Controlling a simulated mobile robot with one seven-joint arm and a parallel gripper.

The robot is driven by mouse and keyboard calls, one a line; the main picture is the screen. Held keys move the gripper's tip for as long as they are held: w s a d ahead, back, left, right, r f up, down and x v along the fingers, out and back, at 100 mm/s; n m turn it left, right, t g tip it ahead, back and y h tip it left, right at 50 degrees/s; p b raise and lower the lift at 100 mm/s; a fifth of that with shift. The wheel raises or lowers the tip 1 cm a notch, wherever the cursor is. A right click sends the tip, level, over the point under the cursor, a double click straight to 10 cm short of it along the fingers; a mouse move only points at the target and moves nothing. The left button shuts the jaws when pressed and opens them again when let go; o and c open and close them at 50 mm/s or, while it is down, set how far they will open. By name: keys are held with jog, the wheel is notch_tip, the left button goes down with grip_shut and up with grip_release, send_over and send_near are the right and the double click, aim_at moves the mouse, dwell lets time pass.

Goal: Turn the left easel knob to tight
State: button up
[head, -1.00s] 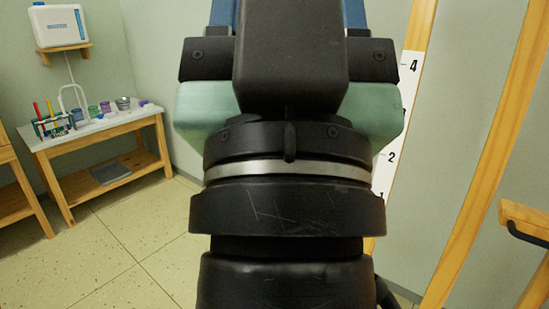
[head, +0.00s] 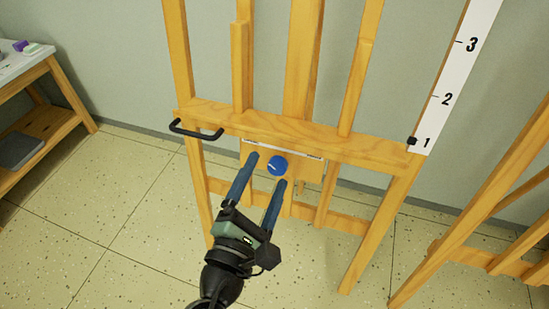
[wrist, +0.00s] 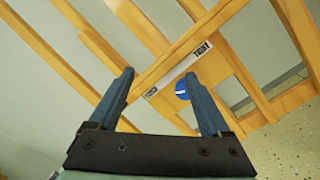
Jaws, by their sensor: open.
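The blue round knob (head: 277,165) sits on a wooden panel at the middle of the easel (head: 290,127), below its crossbar. It carries a white line. My gripper (head: 266,172) is open and empty in front of the knob, its two blue fingers pointing toward the panel. In the wrist view the knob (wrist: 182,91) shows close beside the right fingertip, partly hidden by that finger. I cannot tell whether the finger touches it. A white label strip (wrist: 178,67) above the knob has dark words at both ends; the larger one appears to read TIGHT.
A black handle (head: 196,131) sticks out at the crossbar's left end. A white numbered scale (head: 455,85) runs up the right post. Another wooden easel (head: 480,215) stands at right. A table (head: 35,70) stands at far left. The floor left of my arm is clear.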

aim_at(276, 170)
jog(key=s+a+f+n+y, duration=0.1)
jog(key=s+a+f+n, duration=0.1)
jog(key=s+f+n, duration=0.45)
jog(key=shift+n, duration=0.95)
jog(key=x, duration=0.9)
jog(key=f+b+x, duration=0.1)
jog(key=x, duration=0.4)
grip_shut()
jog(key=shift+a+f, duration=0.1)
